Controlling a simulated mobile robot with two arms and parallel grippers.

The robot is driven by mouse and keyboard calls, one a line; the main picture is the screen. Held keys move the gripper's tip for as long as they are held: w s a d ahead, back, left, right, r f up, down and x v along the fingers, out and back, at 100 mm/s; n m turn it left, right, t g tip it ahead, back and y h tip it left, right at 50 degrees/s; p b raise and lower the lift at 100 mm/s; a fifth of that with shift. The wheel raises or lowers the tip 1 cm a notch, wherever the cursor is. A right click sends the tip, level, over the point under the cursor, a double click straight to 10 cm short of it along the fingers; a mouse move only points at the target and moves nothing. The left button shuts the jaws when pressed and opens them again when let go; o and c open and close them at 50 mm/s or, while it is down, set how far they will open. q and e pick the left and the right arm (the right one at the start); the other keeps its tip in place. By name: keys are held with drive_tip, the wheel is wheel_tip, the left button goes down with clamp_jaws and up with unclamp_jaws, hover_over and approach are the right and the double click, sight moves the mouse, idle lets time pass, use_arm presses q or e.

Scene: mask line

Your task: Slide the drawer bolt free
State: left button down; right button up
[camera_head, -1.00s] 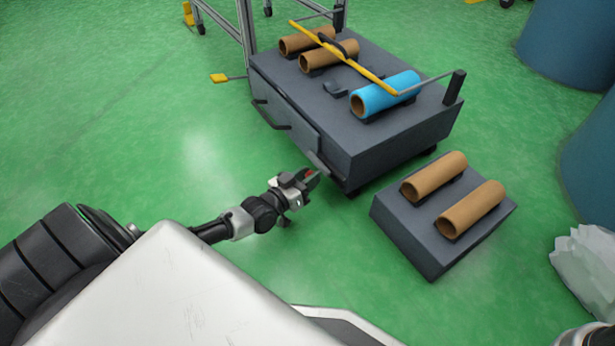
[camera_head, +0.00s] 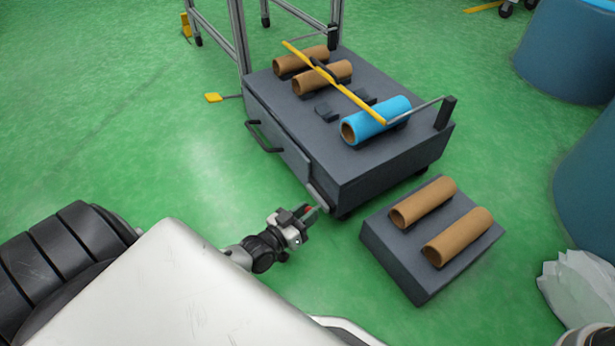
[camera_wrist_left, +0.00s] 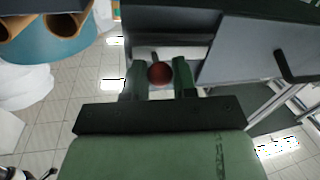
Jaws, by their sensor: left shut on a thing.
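The low grey drawer unit (camera_head: 290,135) stands in the middle of the head view, with a dark handle (camera_head: 262,136) on its front. A pale metal bolt plate (camera_head: 318,196) is at the near lower end of that front. My left gripper (camera_head: 309,211) is at this plate, shut on the bolt's red knob (camera_head: 308,208). In the left wrist view the round dark red knob (camera_wrist_left: 160,72) sits between the two fingers (camera_wrist_left: 160,80). The bolt's shaft is mostly hidden. My right gripper is not in view.
Brown tubes (camera_head: 322,77) and a blue tube (camera_head: 375,121) lie on top of the unit under a yellow bar (camera_head: 340,84). A grey block (camera_head: 400,263) with two brown tubes stands close on the right. Blue drums (camera_head: 568,50) stand far right. Green floor is clear at left.

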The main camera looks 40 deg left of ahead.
use_arm(q)
drive_tip(key=shift+s+d+f, duration=0.1)
drive_tip(key=shift+s+d, duration=0.05)
drive_tip(key=shift+d, duration=0.2)
drive_tip(key=c, duration=0.9)
unclamp_jaws()
drive_tip(key=shift+s+a, duration=0.1)
drive_tip(key=s+a+p, duration=0.2)
drive_tip(key=s+p, duration=0.3)
drive_tip(key=s, duration=0.5)
drive_tip(key=shift+s, duration=0.2)
